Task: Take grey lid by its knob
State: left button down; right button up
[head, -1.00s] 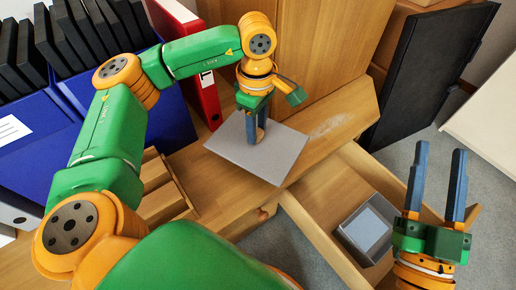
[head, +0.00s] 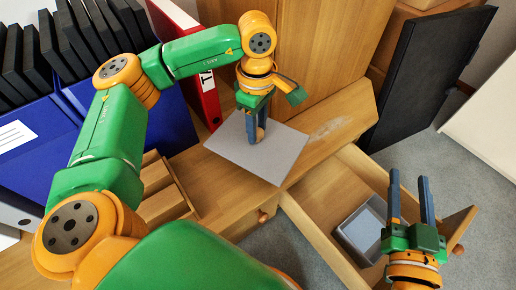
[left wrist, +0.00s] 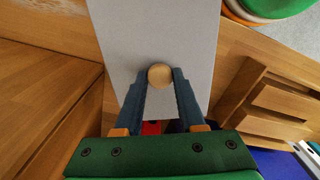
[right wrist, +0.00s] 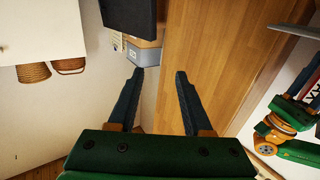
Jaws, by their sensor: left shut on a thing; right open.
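The grey lid (head: 274,158) is a flat square plate with a round wooden knob (left wrist: 160,75). In the head view it is over the wooden desk top, below the cabinet. My left gripper (head: 257,138) points down and is shut on the knob, with one finger on each side of it in the left wrist view. I cannot tell whether the lid touches the desk. My right gripper (head: 409,175) is open and empty, fingers pointing up the picture, over the right side of the open drawer.
The open drawer (head: 335,215) holds a small grey box (head: 345,240). Blue binders (head: 95,125) and a red binder (head: 205,95) stand left of the lid. A wooden slatted holder (head: 165,200) is on the desk. A black panel (head: 425,75) leans at the right.

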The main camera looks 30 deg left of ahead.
notch_tip(320, 180, down, 7)
jog(key=s+d+g+h+p, duration=0.1)
jog(key=g, duration=0.3)
jog(key=shift+s+d+f, duration=0.2)
jog(key=shift+s, duration=0.2)
